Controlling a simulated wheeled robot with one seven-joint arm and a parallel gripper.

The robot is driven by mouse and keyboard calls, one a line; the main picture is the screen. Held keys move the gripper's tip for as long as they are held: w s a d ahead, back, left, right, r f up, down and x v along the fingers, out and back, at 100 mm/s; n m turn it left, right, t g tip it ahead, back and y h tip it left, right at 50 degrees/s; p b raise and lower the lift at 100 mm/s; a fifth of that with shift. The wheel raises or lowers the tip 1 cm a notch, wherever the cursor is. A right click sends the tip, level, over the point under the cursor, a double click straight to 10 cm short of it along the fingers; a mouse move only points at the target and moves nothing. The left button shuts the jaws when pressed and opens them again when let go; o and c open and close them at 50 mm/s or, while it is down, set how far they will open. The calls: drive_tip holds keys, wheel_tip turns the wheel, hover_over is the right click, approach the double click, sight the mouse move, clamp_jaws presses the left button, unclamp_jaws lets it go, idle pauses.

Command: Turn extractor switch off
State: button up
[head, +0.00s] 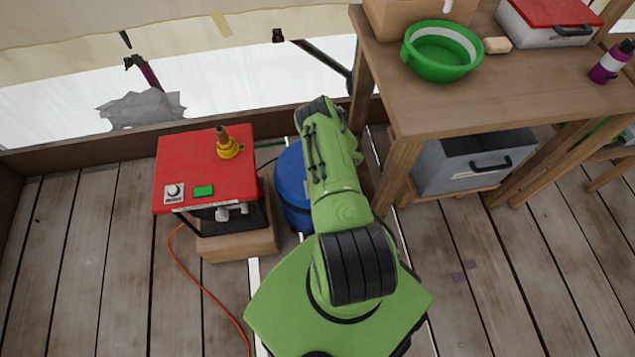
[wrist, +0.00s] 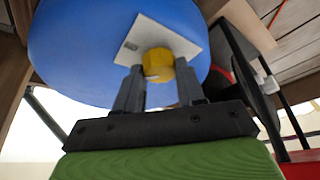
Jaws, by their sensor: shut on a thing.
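The extractor is a blue drum (head: 292,185) on the floor beside the red-topped stand, partly hidden behind my arm in the head view. In the wrist view its blue body (wrist: 80,45) fills the upper middle. On it is a white square plate (wrist: 150,32) with a small grey mark. A round yellow knob (wrist: 158,61), the switch, sits on the plate. My gripper (wrist: 157,72) has one dark finger on each side of the knob and is shut on it. In the head view my gripper is hidden by my arm.
A red-topped machine (head: 178,153) with a yellow fitting (head: 229,148) stands left of the drum on a wooden block (head: 235,246). An orange cable (head: 205,288) crosses the floor. A wooden table (head: 480,105) with a green bowl (head: 440,66) stands right. Floor at lower left is clear.

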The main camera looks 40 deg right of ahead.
drive_tip(key=n+y, duration=0.1)
drive_tip(key=n, duration=0.1)
drive_tip(key=n+b, duration=0.1)
drive_tip(key=n, duration=0.1)
drive_tip(key=shift+d+n+g+y, duration=0.15)
drive_tip(key=shift+n+g+y, duration=0.15)
drive_tip(key=shift+g+y, duration=0.1)
drive_tip(key=shift+w+n+g+y+b, duration=0.1)
drive_tip(key=shift+n+g+y+b, duration=0.45)
drive_tip(key=shift+n+b, duration=1.15)
drive_tip(key=shift+n+p, duration=0.5)
drive_tip(key=shift+n, duration=0.2)
drive_tip(key=o, duration=1)
drive_tip(key=shift+o, duration=0.2)
drive_tip(key=p+v, duration=0.2)
drive_tip(key=v, duration=0.5)
drive_tip(key=shift+r, duration=0.25)
